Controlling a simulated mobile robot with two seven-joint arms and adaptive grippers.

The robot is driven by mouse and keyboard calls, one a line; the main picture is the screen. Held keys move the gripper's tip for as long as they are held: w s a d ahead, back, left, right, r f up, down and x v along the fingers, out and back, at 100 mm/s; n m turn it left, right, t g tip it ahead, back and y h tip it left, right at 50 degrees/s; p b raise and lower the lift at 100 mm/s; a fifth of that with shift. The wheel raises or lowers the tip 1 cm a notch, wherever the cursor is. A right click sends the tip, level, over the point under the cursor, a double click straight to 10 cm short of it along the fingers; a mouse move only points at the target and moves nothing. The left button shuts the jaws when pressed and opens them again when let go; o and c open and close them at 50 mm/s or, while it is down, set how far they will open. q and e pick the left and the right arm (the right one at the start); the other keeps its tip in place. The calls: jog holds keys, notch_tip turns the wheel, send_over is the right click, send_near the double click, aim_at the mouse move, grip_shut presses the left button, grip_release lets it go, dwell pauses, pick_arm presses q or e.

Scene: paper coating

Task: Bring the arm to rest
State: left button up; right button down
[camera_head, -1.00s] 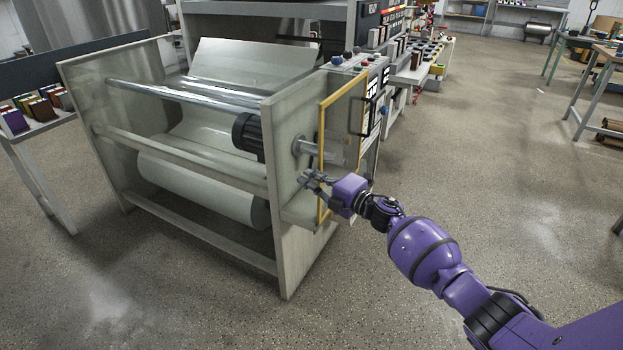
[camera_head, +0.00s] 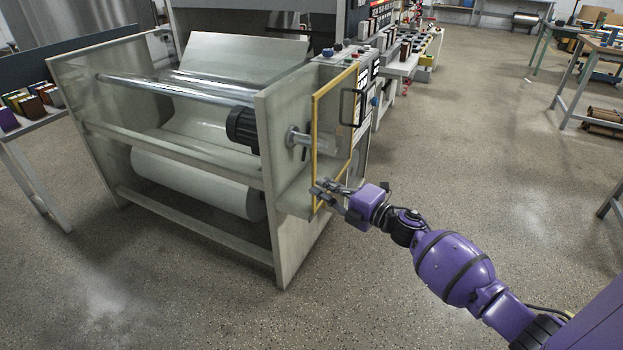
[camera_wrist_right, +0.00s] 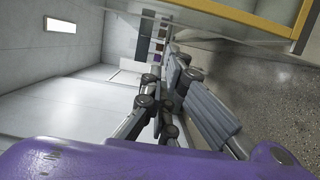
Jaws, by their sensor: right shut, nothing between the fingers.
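My right arm (camera_head: 455,268) is purple with black joints and reaches in from the lower right in the head view. Its gripper (camera_head: 322,191) is shut and empty beside the lower part of the yellow-framed guard door (camera_head: 315,150) on the coating machine. I cannot tell whether the fingers touch the door. In the right wrist view the gripper's grey fingers (camera_wrist_right: 170,75) fill the middle, with nothing held, and the yellow frame (camera_wrist_right: 250,17) passes at the top right. My left gripper is not in view.
The coating machine (camera_head: 275,120) with its paper roll (camera_head: 195,182) stands at left and centre. A side table (camera_head: 40,120) with coloured blocks is at far left. A workbench (camera_head: 600,75) is at upper right. The floor (camera_head: 500,140) right of the machine is clear.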

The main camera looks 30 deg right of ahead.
jog(key=s+a+f+m+g+h, duration=0.2)
jog(key=s+a+f+m+h, duration=0.15)
jog(key=s+f+m, duration=0.6)
jog(key=s+a+f+m+g+h, duration=0.25)
jog(key=s+a+f+m, duration=0.3)
jog(key=s+f, duration=0.65)
jog(key=s+a+f+m+g, duration=0.2)
jog(key=s, duration=0.9)
jog(key=s+a+f+m+g, duration=0.1)
jog(key=s+a+f+m, duration=0.15)
jog(key=s, duration=0.85)
jog(key=s+a+f+m+g, duration=0.1)
jog(key=s+a+m+g, duration=0.1)
jog(key=s, duration=0.9)
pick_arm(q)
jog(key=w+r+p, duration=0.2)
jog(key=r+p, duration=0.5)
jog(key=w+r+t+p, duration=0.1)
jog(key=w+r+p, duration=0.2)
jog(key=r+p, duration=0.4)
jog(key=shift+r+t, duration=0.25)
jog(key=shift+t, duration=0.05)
pick_arm(e)
jog(key=w+r, duration=0.3)
jog(key=r, duration=0.4)
jog(key=w+r+t, duration=0.1)
jog(key=w+r, duration=0.2)
jog(key=r, duration=0.4)
jog(key=shift+a+r, duration=0.35)
